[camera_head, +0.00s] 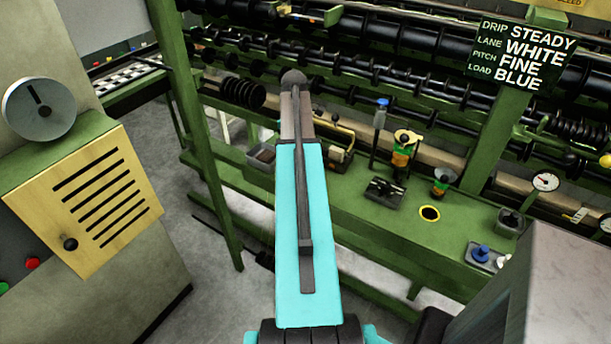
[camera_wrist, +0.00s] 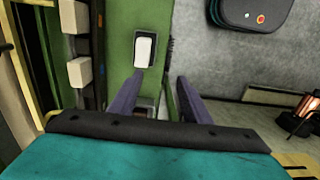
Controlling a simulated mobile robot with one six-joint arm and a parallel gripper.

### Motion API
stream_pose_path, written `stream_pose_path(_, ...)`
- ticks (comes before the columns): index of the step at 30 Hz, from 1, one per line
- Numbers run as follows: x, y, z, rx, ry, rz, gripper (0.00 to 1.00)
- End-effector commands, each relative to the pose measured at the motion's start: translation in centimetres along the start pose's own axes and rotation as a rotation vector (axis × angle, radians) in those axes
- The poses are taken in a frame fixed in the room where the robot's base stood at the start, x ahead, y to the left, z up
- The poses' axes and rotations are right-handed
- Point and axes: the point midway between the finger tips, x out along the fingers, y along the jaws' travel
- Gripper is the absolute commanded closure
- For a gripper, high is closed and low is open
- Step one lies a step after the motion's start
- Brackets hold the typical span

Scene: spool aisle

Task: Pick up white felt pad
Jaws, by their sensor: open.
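The white felt pad (camera_wrist: 145,52) shows in the wrist view as a small white rounded rectangle. It lies in a dark shallow tray (camera_wrist: 137,36) on a green shelf. My gripper (camera_wrist: 161,76) is open, its two purple-grey fingers apart with nothing held between them. The pad lies just beyond the fingertips in the picture, nearer the left finger. I cannot tell the height between fingers and pad.
The green shelf (camera_wrist: 121,30) is narrow, with grey floor (camera_wrist: 220,55) to its right. Two pale blocks (camera_wrist: 75,16) (camera_wrist: 79,72) stand left of it. The head view shows black rollers (camera_head: 420,85) behind the bench, plus a sign (camera_head: 520,55) and a yellow vented cabinet (camera_head: 95,195).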

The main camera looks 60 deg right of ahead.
Motion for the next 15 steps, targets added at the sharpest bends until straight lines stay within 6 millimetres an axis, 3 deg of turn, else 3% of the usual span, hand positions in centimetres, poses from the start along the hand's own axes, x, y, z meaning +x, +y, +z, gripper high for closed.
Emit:
stream_pose_path(1,-1.5,1.3,0.8,0.005,0.007,0.009,0.56)
stream_pose_path(6,-3.9,3.2,2.5,0.003,0.017,0.022,0.56)
stream_pose_path(15,-4.3,3.4,2.8,0.001,0.018,0.025,0.56)
